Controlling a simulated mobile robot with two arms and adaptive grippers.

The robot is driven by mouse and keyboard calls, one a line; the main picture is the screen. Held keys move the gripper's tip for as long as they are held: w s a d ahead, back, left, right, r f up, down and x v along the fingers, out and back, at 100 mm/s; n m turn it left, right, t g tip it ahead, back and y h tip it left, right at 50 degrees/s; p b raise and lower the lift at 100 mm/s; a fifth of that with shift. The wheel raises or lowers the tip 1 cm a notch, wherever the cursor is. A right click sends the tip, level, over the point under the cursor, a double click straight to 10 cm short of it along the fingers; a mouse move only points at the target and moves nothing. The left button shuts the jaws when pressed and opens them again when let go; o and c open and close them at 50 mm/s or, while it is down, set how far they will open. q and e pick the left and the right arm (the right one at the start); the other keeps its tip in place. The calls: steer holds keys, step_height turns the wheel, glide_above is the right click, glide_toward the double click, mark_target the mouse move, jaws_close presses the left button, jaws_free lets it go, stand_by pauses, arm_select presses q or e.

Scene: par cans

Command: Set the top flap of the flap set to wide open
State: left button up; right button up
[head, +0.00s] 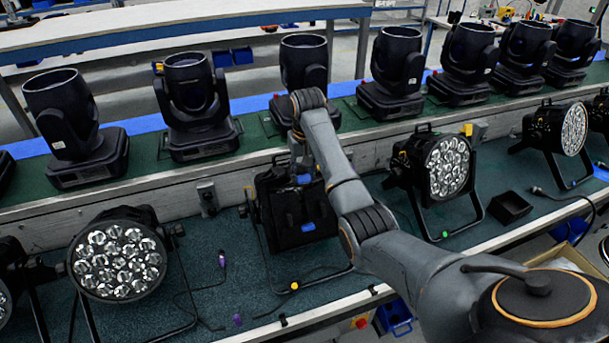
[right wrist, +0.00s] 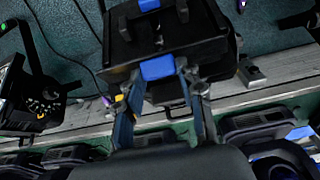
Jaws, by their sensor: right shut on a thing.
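The flap set (head: 290,212) is a black square frame with black flaps and blue tabs, on the par can in the middle of the bench. In the right wrist view the flap set (right wrist: 165,38) is upside down at the top centre. My right gripper (head: 302,168) reaches down to its upper edge, partly hidden by my own arm. In the right wrist view my right gripper (right wrist: 160,74) has its fingers on both sides of the blue tab (right wrist: 157,67) of the top flap. It is shut on that flap. The flap's exact angle is hard to tell. My left gripper is not in view.
Par cans stand left (head: 116,262) and right (head: 447,168) of the flap set. A row of moving-head lights (head: 196,105) stands on the shelf behind. A small black tray (head: 510,207) and loose cables lie on the green bench top (head: 225,295).

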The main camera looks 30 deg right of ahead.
steer(key=shift+w+r+g, duration=0.1)
steer(key=shift+w+g, duration=0.2)
steer(key=shift+g, duration=0.2)
stand_by(0.4)
steer(key=o, duration=0.9)
steer(key=shift+w+d, duration=0.1)
steer(key=shift+w, duration=0.05)
steer(key=shift+r, duration=5.9)
